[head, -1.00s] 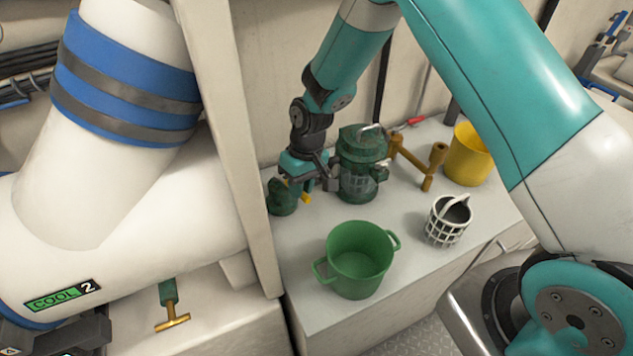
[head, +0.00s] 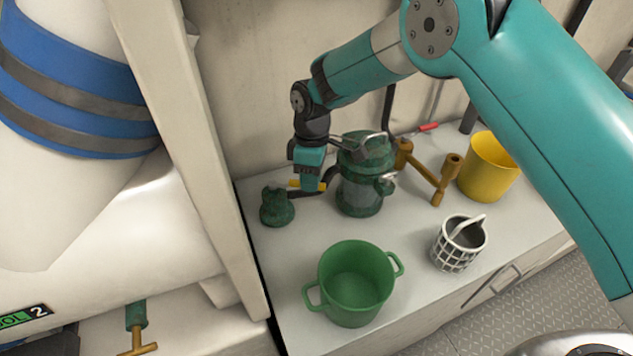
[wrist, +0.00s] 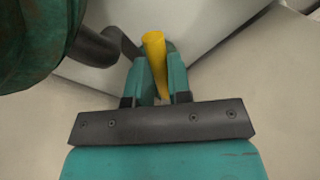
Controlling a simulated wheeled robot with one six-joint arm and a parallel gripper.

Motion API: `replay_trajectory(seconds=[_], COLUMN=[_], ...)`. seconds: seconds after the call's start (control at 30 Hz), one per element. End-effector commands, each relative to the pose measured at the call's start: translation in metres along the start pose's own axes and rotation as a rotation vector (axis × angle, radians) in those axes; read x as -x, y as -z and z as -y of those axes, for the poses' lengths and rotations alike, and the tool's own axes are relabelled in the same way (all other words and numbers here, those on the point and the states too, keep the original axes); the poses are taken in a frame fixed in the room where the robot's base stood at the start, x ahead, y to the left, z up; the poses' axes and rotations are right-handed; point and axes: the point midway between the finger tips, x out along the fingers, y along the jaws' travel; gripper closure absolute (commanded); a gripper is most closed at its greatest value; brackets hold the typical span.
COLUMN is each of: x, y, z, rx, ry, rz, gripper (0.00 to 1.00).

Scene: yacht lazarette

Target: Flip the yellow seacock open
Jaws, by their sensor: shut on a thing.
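The yellow seacock handle (wrist: 155,58) sits between the two fingers of my gripper (wrist: 160,82) in the wrist view, and the fingers are shut on it. In the head view my gripper (head: 309,186) points down, with a bit of the yellow handle (head: 294,184) showing at its left side. A green fitting (head: 276,207) stands just left of the gripper. The green strainer body (head: 362,185) stands just right of it. The seacock's valve body is mostly hidden by the gripper in the head view.
A green two-handled bucket (head: 353,285), a white basket (head: 459,244) and a yellow bucket (head: 490,167) stand on the counter. Brass pipework (head: 428,172) is right of the strainer. A white post (head: 205,170) rises close on the left. Bare counter lies before the gripper.

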Motion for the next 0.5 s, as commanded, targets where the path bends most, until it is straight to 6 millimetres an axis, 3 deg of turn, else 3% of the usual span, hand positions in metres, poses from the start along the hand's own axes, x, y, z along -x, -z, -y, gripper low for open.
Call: replay_trajectory(seconds=[0.5], x=[0.0007], y=[-0.0005], z=[-0.0036], rx=[0.045], ry=[0.001], rz=[0.007], gripper=[1.0])
